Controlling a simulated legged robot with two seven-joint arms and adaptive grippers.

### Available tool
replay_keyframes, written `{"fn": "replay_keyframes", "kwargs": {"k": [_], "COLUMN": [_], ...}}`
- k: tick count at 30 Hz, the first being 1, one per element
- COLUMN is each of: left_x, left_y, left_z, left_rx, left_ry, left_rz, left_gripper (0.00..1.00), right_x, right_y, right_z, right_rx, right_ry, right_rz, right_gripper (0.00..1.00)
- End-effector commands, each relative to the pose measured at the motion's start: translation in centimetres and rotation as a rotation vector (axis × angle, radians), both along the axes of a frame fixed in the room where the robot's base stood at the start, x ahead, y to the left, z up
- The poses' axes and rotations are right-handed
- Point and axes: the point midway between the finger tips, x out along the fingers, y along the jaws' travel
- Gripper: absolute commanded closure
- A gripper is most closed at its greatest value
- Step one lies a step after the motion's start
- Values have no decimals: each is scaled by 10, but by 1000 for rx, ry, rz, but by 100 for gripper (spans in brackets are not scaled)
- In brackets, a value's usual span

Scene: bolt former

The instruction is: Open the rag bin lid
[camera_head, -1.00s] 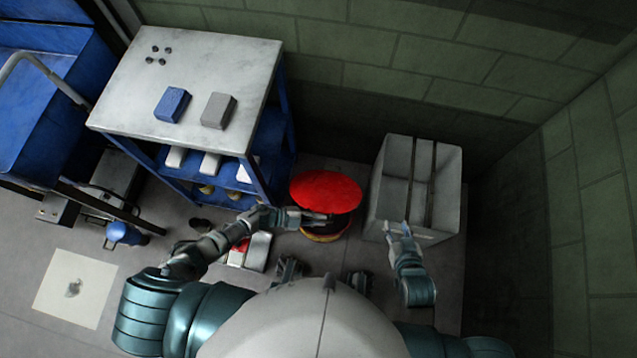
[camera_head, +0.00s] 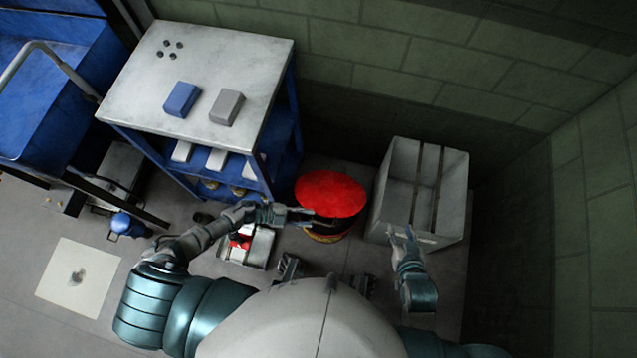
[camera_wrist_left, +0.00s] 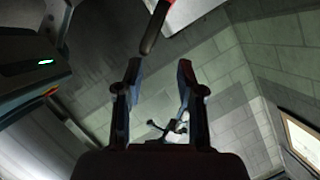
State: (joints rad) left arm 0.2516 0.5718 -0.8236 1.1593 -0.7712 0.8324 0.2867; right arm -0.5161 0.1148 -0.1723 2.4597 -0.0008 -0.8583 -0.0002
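The rag bin (camera_head: 326,237) stands on the floor between the blue shelf unit and the grey box. Its round red lid (camera_head: 330,190) is on the bin's top side, with the dark body and a yellowish band showing below it. I cannot tell whether the lid is fully seated. My left gripper (camera_head: 306,218) is at the lid's near left edge; contact is unclear. The left wrist view shows its fingers (camera_wrist_left: 160,70) apart with nothing between them, and a dark red bar-like part (camera_wrist_left: 154,27) beyond the tips. My right gripper (camera_head: 401,232) is by the grey box's near side, its fingers apparently apart.
An open grey box (camera_head: 388,218) stands right of the bin. A blue shelf unit with a pale top (camera_head: 255,60) stands left, carrying a blue block (camera_head: 181,99) and a grey block (camera_head: 227,107). A small tray with red contents (camera_head: 259,250) lies left of the bin. Walls close in behind and right.

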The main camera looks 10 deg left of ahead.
Motion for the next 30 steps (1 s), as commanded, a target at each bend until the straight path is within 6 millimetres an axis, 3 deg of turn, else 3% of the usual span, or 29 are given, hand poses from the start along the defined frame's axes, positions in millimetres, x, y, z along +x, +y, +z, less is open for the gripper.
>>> {"fn": "replay_keyframes", "kwargs": {"k": [4, 10, 30], "left_x": [-6, -11, -11], "left_y": [31, 52, 55], "left_z": [9, 16, 18], "left_rx": [5, 3, 1], "left_ry": [-1, 0, -1], "left_rz": [2, 2, 9], "left_gripper": [63, 63, 63], "right_x": [0, 0, 1], "right_y": [0, 0, 0], "right_z": [0, 0, -1], "right_rx": [1, 1, 0], "right_ry": [1, 1, 3], "right_rz": [-1, -1, -1], "right_gripper": [60, 60, 60]}}
